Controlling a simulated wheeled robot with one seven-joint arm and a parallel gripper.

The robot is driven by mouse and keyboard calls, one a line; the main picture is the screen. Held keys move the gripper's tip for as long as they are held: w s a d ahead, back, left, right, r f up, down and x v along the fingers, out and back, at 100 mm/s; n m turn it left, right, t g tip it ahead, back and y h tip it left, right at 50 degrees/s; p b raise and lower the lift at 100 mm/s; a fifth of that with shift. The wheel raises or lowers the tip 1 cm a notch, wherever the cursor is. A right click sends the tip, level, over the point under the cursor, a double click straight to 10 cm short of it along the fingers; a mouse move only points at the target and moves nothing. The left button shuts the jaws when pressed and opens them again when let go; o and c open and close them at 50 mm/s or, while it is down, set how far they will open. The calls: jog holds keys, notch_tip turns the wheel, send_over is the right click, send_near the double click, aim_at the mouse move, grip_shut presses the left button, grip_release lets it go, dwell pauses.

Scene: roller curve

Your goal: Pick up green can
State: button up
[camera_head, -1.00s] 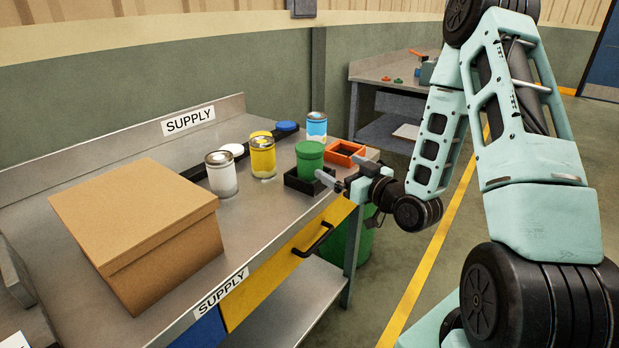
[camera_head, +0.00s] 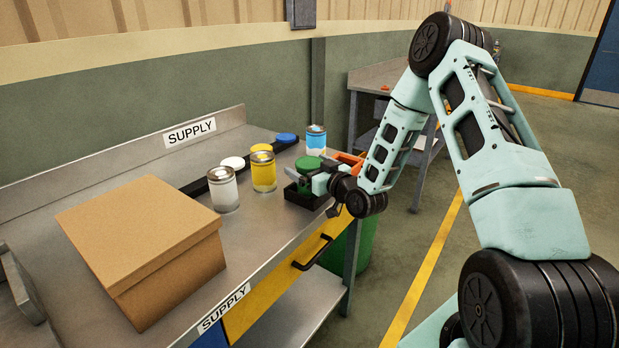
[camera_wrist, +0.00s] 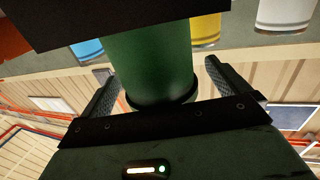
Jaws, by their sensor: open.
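The green can (camera_head: 307,163) stands in a small black tray (camera_head: 305,198) near the right front of the supply bench. My gripper (camera_head: 300,178) is at the can, in front of much of its side in the head view. In the wrist view the can (camera_wrist: 150,60) shows between the two spread fingers of my gripper (camera_wrist: 160,85). There is a visible gap on the right finger's side; I cannot tell whether either finger touches. The gripper is open.
A white can (camera_head: 223,188), a yellow can (camera_head: 263,172) and a blue can (camera_head: 316,140) stand on the bench nearby. An orange tray (camera_head: 350,160) lies right of the green can. A cardboard box (camera_head: 140,245) fills the left front.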

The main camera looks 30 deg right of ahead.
jog(key=shift+w, duration=0.1)
jog(key=shift+c, duration=0.3)
jog(key=c, duration=1.1)
jog(key=shift+r, duration=0.1)
